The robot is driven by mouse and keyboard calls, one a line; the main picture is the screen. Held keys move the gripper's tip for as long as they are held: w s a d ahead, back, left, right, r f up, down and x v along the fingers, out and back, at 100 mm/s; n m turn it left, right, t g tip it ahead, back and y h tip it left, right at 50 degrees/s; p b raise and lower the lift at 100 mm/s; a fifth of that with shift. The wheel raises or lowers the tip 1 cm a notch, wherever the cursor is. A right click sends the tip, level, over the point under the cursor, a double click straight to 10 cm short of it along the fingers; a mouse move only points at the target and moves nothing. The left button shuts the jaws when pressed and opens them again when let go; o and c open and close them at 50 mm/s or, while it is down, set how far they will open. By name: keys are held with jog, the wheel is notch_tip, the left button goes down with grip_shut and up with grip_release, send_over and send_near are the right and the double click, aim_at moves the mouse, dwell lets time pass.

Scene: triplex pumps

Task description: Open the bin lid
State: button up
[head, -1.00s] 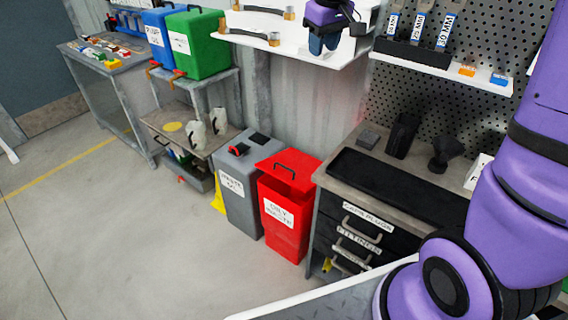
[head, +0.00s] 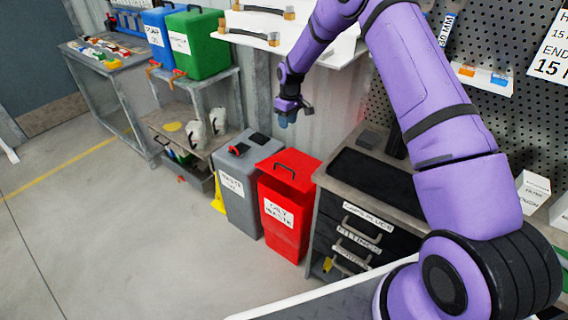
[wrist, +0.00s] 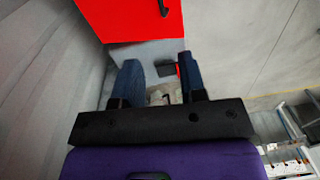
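The red bin (head: 285,240) stands on the floor with a white label reading partly as oily waste. Its red lid (head: 270,161) lies shut on top and carries a dark handle (head: 292,172). In the wrist view the red lid (wrist: 125,22) fills the top, with part of its dark handle (wrist: 163,8) at the upper edge. My gripper (head: 287,117) hangs in the air above and behind the bins, touching nothing. In the wrist view my gripper (wrist: 158,64) shows its two blue-black fingers apart with nothing between them.
A grey bin (head: 237,200) with a dark patch and a red item on top stands left of the red bin. A dark drawer cabinet (head: 350,235) stands close on the right. A white shelf (head: 335,45) is above. Floor in front is open.

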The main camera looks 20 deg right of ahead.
jog(key=shift+n+g, duration=0.3)
jog(key=f, duration=1.4)
jog(key=a+f, duration=0.1)
jog(key=f, duration=0.5)
jog(key=shift+w+a+f, duration=0.1)
jog(key=shift+f, duration=0.3)
jog(key=shift+c, duration=0.2)
grip_shut()
